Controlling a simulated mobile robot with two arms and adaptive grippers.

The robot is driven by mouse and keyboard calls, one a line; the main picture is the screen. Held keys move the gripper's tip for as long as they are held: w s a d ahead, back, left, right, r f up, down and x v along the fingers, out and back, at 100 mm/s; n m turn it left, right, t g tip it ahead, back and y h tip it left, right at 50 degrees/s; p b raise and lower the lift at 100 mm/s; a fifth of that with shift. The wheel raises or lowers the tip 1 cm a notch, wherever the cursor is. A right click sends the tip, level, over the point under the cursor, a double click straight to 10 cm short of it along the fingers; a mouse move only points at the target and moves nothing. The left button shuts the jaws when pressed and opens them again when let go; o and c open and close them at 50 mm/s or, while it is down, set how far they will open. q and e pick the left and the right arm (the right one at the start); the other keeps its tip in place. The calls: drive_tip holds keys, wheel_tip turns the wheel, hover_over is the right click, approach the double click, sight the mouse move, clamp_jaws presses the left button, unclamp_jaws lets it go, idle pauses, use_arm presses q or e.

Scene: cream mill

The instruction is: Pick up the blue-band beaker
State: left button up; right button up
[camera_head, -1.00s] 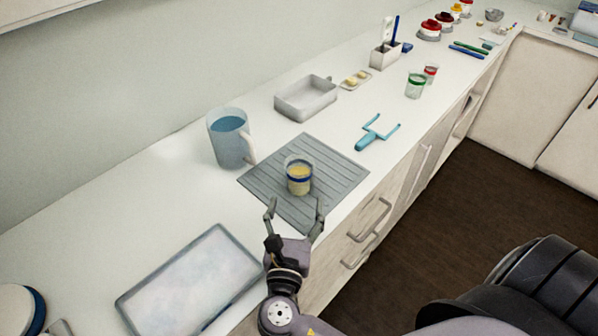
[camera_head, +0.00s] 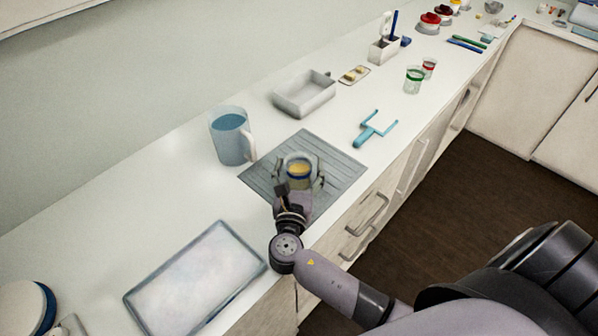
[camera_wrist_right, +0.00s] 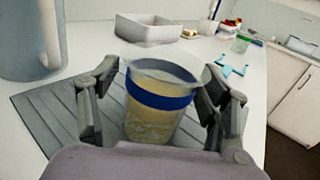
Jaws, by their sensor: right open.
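The blue-band beaker (camera_head: 299,168) is clear, holds a yellowish content and stands upright on the grey ribbed mat (camera_head: 342,166). The right wrist view shows the beaker (camera_wrist_right: 160,97) close up, with its dark blue band around the upper half. My right gripper (camera_head: 302,182) is open, with one finger on each side of the beaker. In the right wrist view the fingers (camera_wrist_right: 160,103) flank it; I cannot tell whether they touch it. The beaker's lower front is partly hidden by the gripper in the head view. My left gripper is not in view.
A blue jug (camera_head: 230,138) stands left of the mat. A grey tray (camera_head: 304,95) is behind, a turquoise tool (camera_head: 372,130) to the right. A flat framed panel (camera_head: 196,278) lies in front at left. Green-band (camera_head: 413,80) and red-band (camera_head: 429,67) beakers stand farther off.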

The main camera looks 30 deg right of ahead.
drive_tip(key=shift+c, duration=0.2)
drive_tip(key=c, duration=1.3)
